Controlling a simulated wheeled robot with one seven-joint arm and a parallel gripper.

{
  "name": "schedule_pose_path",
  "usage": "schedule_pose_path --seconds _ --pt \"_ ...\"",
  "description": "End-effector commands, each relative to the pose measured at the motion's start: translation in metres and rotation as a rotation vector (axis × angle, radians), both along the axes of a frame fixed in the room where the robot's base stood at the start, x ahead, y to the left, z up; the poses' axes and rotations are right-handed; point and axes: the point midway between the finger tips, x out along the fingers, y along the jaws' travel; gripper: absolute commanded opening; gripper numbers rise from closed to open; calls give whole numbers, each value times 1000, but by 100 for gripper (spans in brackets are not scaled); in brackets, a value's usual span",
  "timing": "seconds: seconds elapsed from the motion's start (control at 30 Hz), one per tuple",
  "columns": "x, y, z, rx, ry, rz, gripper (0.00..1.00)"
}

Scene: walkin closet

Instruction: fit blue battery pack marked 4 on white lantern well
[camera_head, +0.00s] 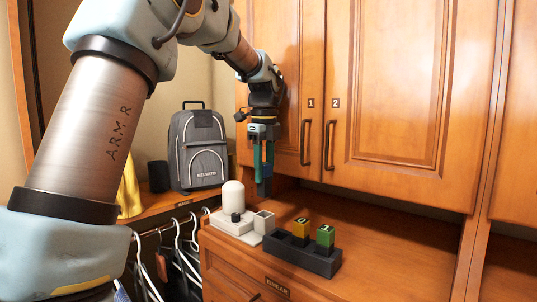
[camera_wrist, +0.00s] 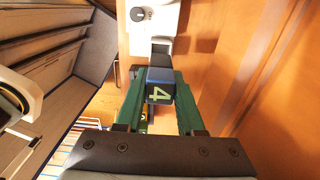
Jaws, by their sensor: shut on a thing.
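The white lantern (camera_head: 234,196) stands on the left part of the wooden counter, with a dark knob on its base. Its square, open-topped well (camera_head: 264,221) is at the base's right end. My gripper (camera_head: 263,172) points down above the counter, over the lantern area. It is shut on the blue battery pack (camera_head: 264,187), held in the air clear of the counter. In the wrist view the pack's 4 (camera_wrist: 160,92) faces the camera between the green fingers. The lantern's white base (camera_wrist: 155,22) shows beyond it; the pack partly blocks the view there.
A dark rack (camera_head: 310,257) right of the well holds a yellow pack (camera_head: 301,228) and a green pack (camera_head: 325,236). Cabinet doors (camera_head: 400,90) rise close behind. A grey backpack (camera_head: 198,148) and hangers (camera_head: 180,250) are at the left. The counter's right part is clear.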

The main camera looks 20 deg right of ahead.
Motion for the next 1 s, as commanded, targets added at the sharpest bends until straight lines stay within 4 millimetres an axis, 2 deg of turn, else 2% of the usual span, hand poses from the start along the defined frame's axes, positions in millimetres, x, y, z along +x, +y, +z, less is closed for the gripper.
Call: schedule_pose_path --seconds 0.6,1.0 --pt "0 0 -39 -1 0 0 0" --pt "0 0 -40 -1 0 0 0"
